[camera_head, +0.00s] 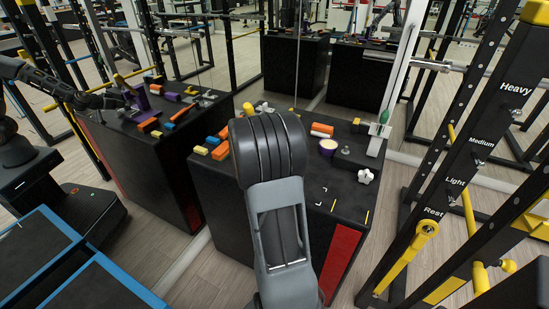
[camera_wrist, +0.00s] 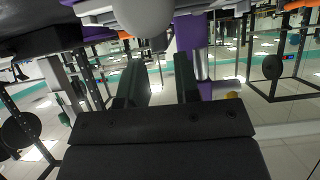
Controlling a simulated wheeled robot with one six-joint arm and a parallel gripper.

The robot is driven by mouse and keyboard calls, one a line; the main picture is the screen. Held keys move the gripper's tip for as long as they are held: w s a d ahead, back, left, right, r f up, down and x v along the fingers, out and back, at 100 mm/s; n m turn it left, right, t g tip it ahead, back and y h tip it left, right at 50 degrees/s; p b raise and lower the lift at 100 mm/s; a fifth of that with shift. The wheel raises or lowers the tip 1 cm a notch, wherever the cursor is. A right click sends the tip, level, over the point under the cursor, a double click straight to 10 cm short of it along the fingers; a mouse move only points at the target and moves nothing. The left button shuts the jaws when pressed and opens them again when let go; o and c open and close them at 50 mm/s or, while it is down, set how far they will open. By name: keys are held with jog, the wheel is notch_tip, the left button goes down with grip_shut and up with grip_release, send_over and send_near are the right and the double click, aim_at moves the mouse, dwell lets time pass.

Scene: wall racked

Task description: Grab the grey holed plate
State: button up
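In the head view a light grey plate-like piece (camera_head: 376,146) stands at the right end of the black box top, with a green-handled item upright at it. I cannot make out holes in it. My gripper is hidden behind my grey arm in the head view. In the wrist view my gripper (camera_wrist: 160,75) shows two dark fingers apart, with only background between them. A pale grey rounded thing (camera_wrist: 145,15) and a purple piece (camera_wrist: 190,35) are close beyond the fingers at the top. A light grey flat piece (camera_wrist: 98,10) shows at the top left; I cannot tell if it is the plate.
Mirrors behind repeat the scene. A black rack (camera_head: 470,150) with yellow parts stands right. The box's front right top is mostly clear.

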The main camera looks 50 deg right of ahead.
jog(key=shift+x, duration=2.1)
jog(key=shift+w+a+f, duration=0.1)
jog(key=shift+f, duration=0.05)
jog(key=shift+c, duration=0.4)
grip_shut()
